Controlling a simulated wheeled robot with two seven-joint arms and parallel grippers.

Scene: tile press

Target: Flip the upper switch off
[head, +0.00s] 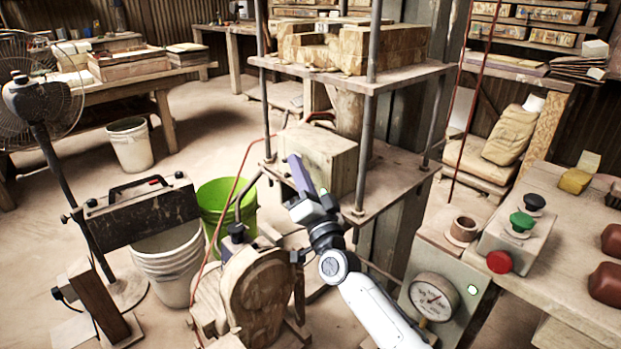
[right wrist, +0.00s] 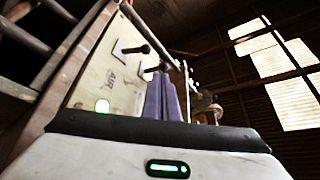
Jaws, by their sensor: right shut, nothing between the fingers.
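A beige box (head: 325,152) stands on the press's lower shelf in the head view; its switches do not show there. In the right wrist view a pale panel (right wrist: 88,82) marked "AIR" carries a switch with a dark lever (right wrist: 135,50) higher in the picture. A second dark lever (right wrist: 157,69) is at the fingertips, partly hidden by them. My right gripper (head: 296,160) is shut and empty beside the box's left side. Its purple fingers (right wrist: 163,98) reach up to the second lever; I cannot tell if they touch. My left gripper is not in view.
Metal posts (head: 366,150) of the press rise close to the box. A red hose (head: 240,170) hangs to the left. A green bucket (head: 226,205) stands below. A gauge (head: 434,297) and colored buttons (head: 499,262) are to the right.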

